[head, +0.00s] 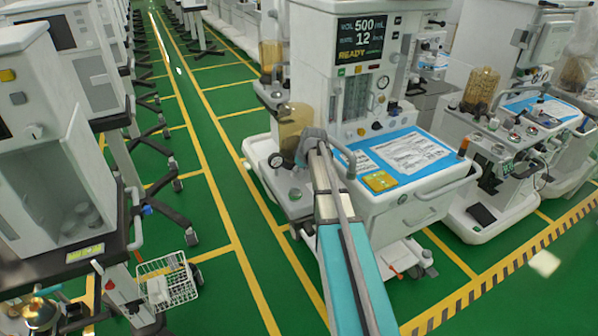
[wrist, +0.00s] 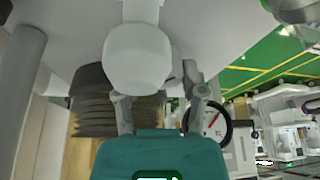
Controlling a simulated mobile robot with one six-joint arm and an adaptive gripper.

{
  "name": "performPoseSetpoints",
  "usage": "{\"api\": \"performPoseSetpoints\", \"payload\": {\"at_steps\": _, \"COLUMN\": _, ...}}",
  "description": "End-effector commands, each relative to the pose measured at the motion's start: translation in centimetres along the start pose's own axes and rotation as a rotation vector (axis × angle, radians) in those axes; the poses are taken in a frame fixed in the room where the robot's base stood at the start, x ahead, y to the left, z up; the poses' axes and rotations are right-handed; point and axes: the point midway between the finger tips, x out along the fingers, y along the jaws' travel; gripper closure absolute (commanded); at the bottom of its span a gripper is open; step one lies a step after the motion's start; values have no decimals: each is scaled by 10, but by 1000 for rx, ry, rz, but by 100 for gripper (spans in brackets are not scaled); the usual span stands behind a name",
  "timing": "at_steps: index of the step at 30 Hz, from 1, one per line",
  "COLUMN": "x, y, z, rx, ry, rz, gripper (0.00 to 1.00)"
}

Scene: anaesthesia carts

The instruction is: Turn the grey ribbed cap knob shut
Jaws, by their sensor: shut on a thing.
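In the wrist view a dark grey ribbed cap knob (wrist: 93,104) sits under the pale machine body, left of and behind my fingers. A white rounded part (wrist: 137,58) hangs in front and hides some of it. My gripper (wrist: 158,97) has one finger across the ribbed part and the other to its right, by the gauge. It is shut on the knob, though the contact is partly hidden. In the head view my gripper (head: 314,142) is at the machine's left front, by the tan canister (head: 292,122); the knob cannot be made out there.
A round white gauge with a red needle (wrist: 213,121) is close to the right finger. A pale vertical post (wrist: 20,85) stands at the left. The machine's blue work surface (head: 408,143) lies right of my arm. Green floor (head: 215,200) is open to the left.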

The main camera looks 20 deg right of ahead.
Motion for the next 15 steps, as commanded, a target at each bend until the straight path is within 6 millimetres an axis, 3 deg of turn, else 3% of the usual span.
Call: {"api": "performPoseSetpoints", "payload": {"at_steps": 15, "x": 0, "y": -1, "z": 0, "rx": 310, "ry": 0, "rz": 129, "gripper": 94}}
